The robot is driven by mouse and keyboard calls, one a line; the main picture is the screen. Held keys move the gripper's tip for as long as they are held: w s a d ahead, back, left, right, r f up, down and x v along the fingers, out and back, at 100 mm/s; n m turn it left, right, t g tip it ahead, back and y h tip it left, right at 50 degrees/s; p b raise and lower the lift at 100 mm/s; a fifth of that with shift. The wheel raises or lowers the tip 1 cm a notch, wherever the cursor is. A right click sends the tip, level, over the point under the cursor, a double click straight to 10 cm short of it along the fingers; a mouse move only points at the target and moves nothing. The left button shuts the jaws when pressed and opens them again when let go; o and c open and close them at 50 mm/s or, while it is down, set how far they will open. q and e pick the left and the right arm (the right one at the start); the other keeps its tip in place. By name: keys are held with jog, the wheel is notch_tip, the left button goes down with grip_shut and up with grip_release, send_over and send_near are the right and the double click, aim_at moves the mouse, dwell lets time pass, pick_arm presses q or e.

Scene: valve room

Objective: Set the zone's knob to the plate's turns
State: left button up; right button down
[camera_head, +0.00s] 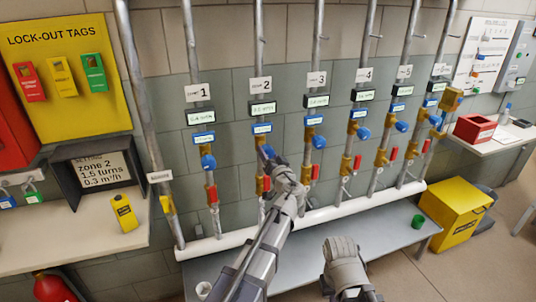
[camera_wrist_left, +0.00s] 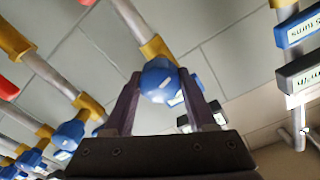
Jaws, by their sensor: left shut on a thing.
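The plate (camera_head: 98,168) on the left bench reads "zone 2", "1.5 turns" and "0.3 m³/h". Pipe 2 stands under the white tag (camera_head: 260,85) marked 2. Its blue knob (camera_head: 266,152) sits on a brass valve, partly hidden by my left gripper (camera_head: 272,165). In the left wrist view the blue knob (camera_wrist_left: 160,78) lies between the two dark fingers, and the left gripper (camera_wrist_left: 160,90) is shut on it. A pale mark shows on the knob, too small to read. My right gripper (camera_head: 342,250) is over the low grey bench, away from the pipes; its fingers are unclear.
Similar pipes stand close on both sides, with blue knobs (camera_head: 207,161) (camera_head: 318,141) and red handles (camera_head: 211,194). A white pipe (camera_head: 330,212) runs along their feet. A green cup (camera_head: 418,221) stands on the low bench (camera_head: 380,240); a yellow box (camera_head: 455,213) stands at right.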

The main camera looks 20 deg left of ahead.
pick_arm(q)
jog(key=m, duration=0.4)
jog(key=shift+m, duration=2.3)
jog(key=o, duration=1.4)
jog(key=shift+c, duration=0.2)
jog(key=v, duration=0.7)
jog(key=shift+s+d, duration=0.25)
jog(key=shift+s, duration=0.05)
